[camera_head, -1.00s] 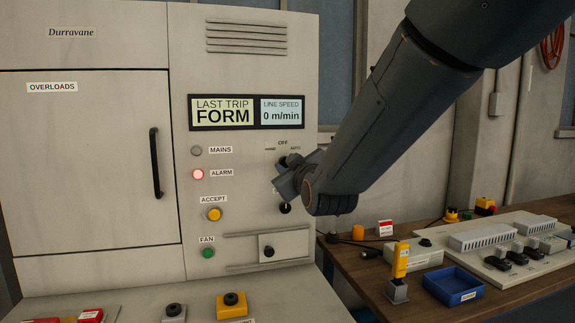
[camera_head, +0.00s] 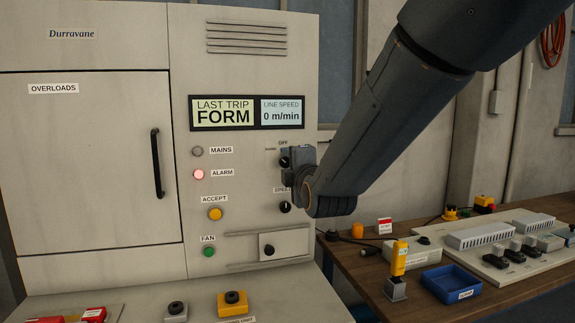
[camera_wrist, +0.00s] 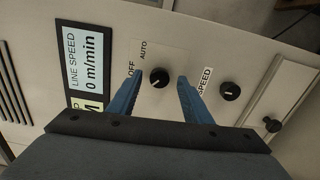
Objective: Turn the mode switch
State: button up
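The mode switch is a black round knob (camera_head: 284,161) on the cabinet's front panel, just below the OFF label. In the wrist view the knob (camera_wrist: 159,77) lies between my two blue fingertips, with a gap on each side. Which way its pointer faces is too small to tell. My gripper (camera_wrist: 159,80) is open and holds nothing. In the head view my gripper (camera_head: 291,175) is beside the knob, to its right and slightly below, and hides the panel there. OFF and AUTO labels show near the knob in the wrist view.
A black SPEED knob (camera_head: 285,207) sits just below my gripper, and a drawer-like plate with a black knob (camera_head: 269,250) is lower. The display (camera_head: 225,113) reads LAST TRIP FORM and 0 m/min. A workbench (camera_head: 365,275) with parts stands right.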

jog(key=p+v, duration=0.1)
jog(key=v, duration=0.5)
jog(key=shift+r, duration=0.1)
dwell(0.5)
